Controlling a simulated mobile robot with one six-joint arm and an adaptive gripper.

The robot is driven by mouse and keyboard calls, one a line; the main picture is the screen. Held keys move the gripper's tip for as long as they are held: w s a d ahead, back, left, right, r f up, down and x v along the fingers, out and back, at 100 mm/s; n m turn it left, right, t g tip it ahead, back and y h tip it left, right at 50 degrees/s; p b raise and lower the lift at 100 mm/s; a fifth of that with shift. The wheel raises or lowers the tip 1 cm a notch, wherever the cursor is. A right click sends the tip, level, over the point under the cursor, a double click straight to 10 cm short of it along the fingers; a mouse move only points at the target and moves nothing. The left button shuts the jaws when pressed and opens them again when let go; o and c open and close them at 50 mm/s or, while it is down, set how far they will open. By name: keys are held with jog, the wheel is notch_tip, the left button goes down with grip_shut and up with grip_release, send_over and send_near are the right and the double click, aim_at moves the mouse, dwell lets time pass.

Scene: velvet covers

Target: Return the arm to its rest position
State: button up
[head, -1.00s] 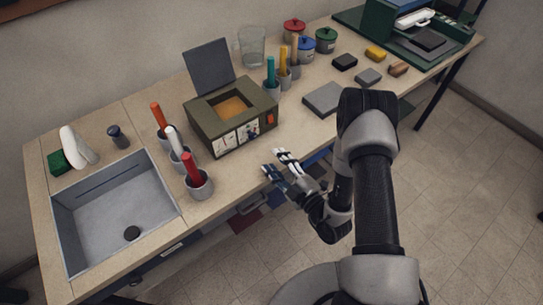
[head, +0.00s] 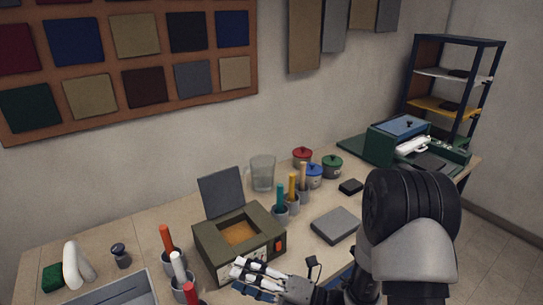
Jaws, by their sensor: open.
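My gripper (head: 248,280) shows at the bottom middle of the head view, at the bench's front edge. It is in front of the olive box (head: 212,250), whose grey lid stands open. Its pale fingers point left and are apart, with nothing seen between them. My arm rises at the lower right and hides part of the bench's right side.
The bench (head: 110,249) holds a grey sink (head: 112,290), holders with coloured handles (head: 168,240), a glass jug (head: 263,172), lidded pots (head: 332,167), a grey block (head: 336,225) and a green machine (head: 400,135). A swatch board (head: 110,60) hangs behind; a shelf rack (head: 452,80) stands right.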

jog(key=s+a+r+n+g+h, duration=0.2)
jog(key=s+r+n+g, duration=0.55)
jog(key=s+n, duration=0.5)
jog(key=s+d+n+g+h, duration=0.2)
jog(key=s+d+n+h, duration=0.35)
jog(key=n, duration=0.55)
jog(key=d+r+n+t+h, duration=0.2)
jog(key=d+n+t+h, duration=0.2)
jog(key=d+n, duration=0.3)
jog(key=s+d+r+n+t+h, duration=0.1)
jog(key=d+n+t+h, duration=0.3)
jog(key=d, duration=0.5)
jog(key=n+h, duration=0.2)
jog(key=n, duration=0.1)
jog(key=shift+d+r, duration=0.2)
jog(key=shift+r, duration=0.2)
jog(key=shift+a+n+h, duration=0.1)
jog(key=shift+n+h, duration=0.15)
